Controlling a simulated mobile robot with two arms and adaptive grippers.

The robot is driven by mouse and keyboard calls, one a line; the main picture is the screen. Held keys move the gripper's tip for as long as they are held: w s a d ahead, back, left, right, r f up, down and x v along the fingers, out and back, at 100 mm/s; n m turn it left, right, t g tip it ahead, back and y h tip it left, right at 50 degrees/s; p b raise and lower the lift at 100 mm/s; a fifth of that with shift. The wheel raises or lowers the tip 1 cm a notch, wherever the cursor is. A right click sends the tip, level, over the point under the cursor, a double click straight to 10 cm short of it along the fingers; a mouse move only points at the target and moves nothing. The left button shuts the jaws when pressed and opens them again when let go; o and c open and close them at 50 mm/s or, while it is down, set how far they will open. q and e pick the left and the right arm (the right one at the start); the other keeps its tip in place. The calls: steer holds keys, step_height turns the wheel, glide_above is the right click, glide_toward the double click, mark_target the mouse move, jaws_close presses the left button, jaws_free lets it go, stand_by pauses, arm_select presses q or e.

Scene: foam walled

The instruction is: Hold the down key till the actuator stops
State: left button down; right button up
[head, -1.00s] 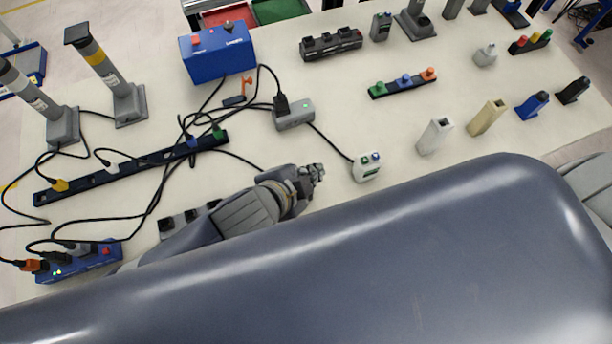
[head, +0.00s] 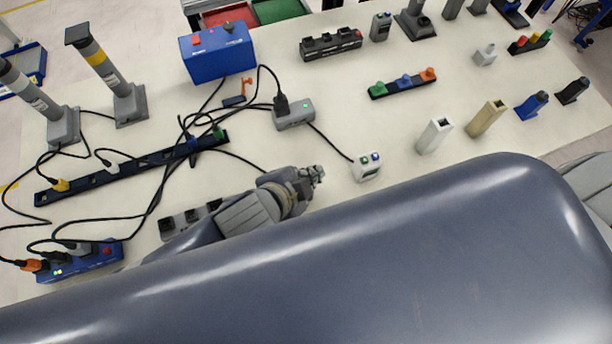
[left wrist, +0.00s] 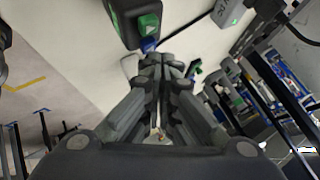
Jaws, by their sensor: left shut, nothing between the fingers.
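A small white handset (head: 366,170) with a green key and a blue key on top stands on the table, wired to a grey control box (head: 294,114). My left gripper (head: 317,173) is shut and empty, a little to the left of the handset in the head view. In the left wrist view the shut fingertips (left wrist: 160,60) point toward a dark unit with a green arrow key (left wrist: 149,24) and a blue key (left wrist: 150,45); contact cannot be told. My right gripper is not in view.
A blue box (head: 217,52) and a long dark socket strip (head: 130,168) lie left of the handset among loose black cables. A white holder (head: 434,136) and a beige holder (head: 487,118) stand to its right. My large grey body part covers the near table.

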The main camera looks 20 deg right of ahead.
arm_select(q)
steer(key=shift+f, duration=0.5)
stand_by(0.8)
steer(key=shift+r, duration=0.1)
steer(key=shift+r+p, duration=0.85)
steer(key=shift+p, duration=0.3)
step_height(320, 180, up, 5)
steer(key=p, duration=0.6)
stand_by(0.5)
